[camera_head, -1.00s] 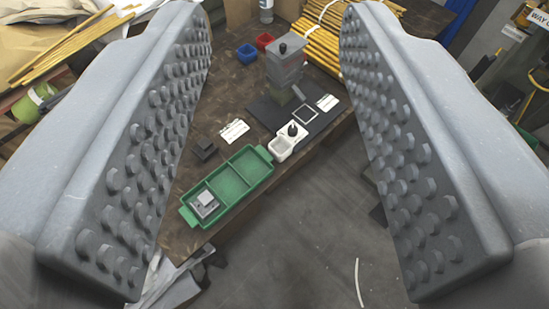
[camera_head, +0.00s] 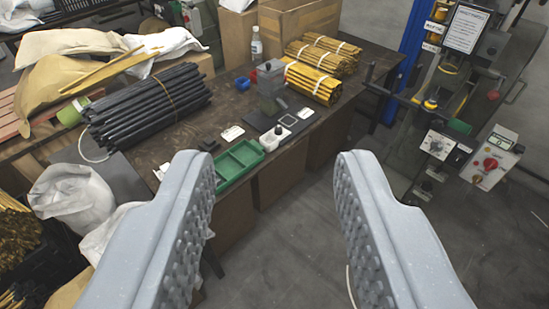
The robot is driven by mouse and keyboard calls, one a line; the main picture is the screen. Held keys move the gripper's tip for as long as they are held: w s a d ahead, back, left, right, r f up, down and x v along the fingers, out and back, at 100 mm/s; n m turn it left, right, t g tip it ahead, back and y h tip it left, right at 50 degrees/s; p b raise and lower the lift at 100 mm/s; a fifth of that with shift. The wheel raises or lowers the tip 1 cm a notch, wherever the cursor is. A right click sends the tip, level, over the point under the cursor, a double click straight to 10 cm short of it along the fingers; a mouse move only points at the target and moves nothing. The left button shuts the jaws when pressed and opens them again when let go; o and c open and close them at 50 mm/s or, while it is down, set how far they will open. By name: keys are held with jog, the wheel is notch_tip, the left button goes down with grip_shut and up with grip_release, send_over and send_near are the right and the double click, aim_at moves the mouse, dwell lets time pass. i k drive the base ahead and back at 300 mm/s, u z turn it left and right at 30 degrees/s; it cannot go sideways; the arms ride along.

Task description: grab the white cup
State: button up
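A small white cup-like container (camera_head: 268,144) sits near the front edge of the wooden workbench (camera_head: 172,136). It is just right of a green divided tray (camera_head: 236,163) and left of a dark mat with a small press (camera_head: 270,88). A dark-knobbed white piece stands close behind it; I cannot tell whether they are joined. My gripper (camera_head: 274,168) is open and empty. Its two grey studded fingers are spread wide, and the cup lies beyond them, between their tips in the picture.
A bundle of black rods (camera_head: 148,104) lies on the bench at left, and yellow rod bundles (camera_head: 318,70) lie behind the press. A blue bin (camera_head: 242,83) and a bottle (camera_head: 257,45) stand at the back. A machine (camera_head: 465,110) stands at right. Floor shows in front of the bench.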

aim_at(270, 142)
jog(key=z, duration=0.3)
jog(key=i, duration=1.05)
jog(key=z, duration=0.45)
jog(key=i, duration=0.55)
